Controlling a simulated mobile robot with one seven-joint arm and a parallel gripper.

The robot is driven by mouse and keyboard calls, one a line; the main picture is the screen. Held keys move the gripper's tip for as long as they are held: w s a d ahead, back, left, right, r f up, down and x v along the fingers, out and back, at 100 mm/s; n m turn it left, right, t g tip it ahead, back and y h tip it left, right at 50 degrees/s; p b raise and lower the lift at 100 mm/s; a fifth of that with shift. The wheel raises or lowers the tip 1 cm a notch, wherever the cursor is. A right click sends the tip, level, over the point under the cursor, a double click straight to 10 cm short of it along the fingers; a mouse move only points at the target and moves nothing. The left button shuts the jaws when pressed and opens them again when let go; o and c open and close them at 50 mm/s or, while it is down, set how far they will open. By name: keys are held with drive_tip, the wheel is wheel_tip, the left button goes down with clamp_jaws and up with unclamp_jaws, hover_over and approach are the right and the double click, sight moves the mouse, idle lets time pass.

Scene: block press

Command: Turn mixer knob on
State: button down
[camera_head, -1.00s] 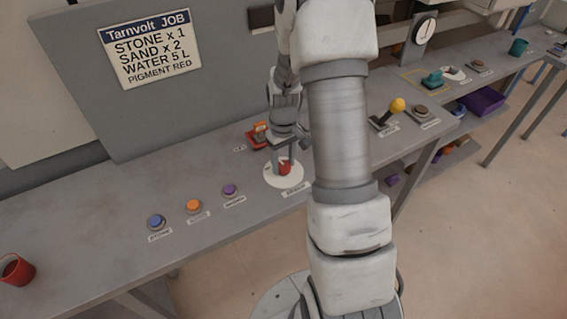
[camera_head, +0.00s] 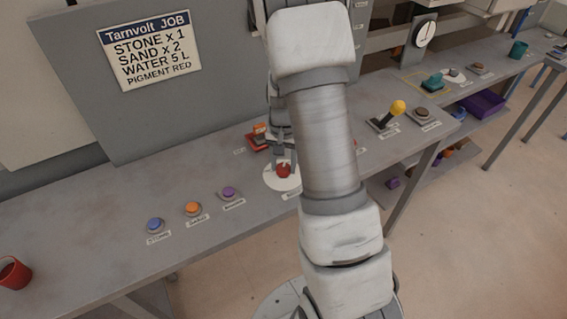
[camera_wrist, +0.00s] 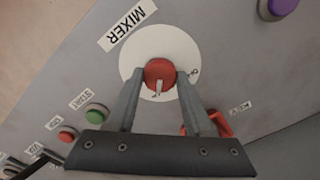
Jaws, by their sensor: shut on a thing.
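The mixer knob (camera_wrist: 160,73) is round and red with a pale pointer, set on a white disc (camera_wrist: 135,62) beside a MIXER label (camera_wrist: 127,25) in the wrist view. In the head view the red knob (camera_head: 283,171) shows on its white disc (camera_head: 272,182) at the middle of the bench. My gripper (camera_wrist: 160,82) is over the disc, its two fingers shut on either side of the knob. In the head view my gripper (camera_head: 283,163) comes down on the knob from behind, and my arm covers part of the label.
Blue (camera_head: 155,224), orange (camera_head: 192,208) and purple (camera_head: 229,192) buttons sit left of the disc. A red-based switch (camera_head: 258,139) stands close behind the knob. A yellow-topped lever (camera_head: 397,108) stands to the right. Green (camera_wrist: 97,112) and red (camera_wrist: 68,135) buttons show in the wrist view.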

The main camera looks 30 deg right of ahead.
drive_tip(key=shift+m, duration=0.4)
drive_tip(key=shift+c, duration=1.5)
unclamp_jaws()
wheel_tip(320, 180, up, 18)
drive_tip(key=p, duration=0.1)
drive_tip(key=shift+f+p, duration=0.25)
drive_tip(key=shift+p, duration=0.05)
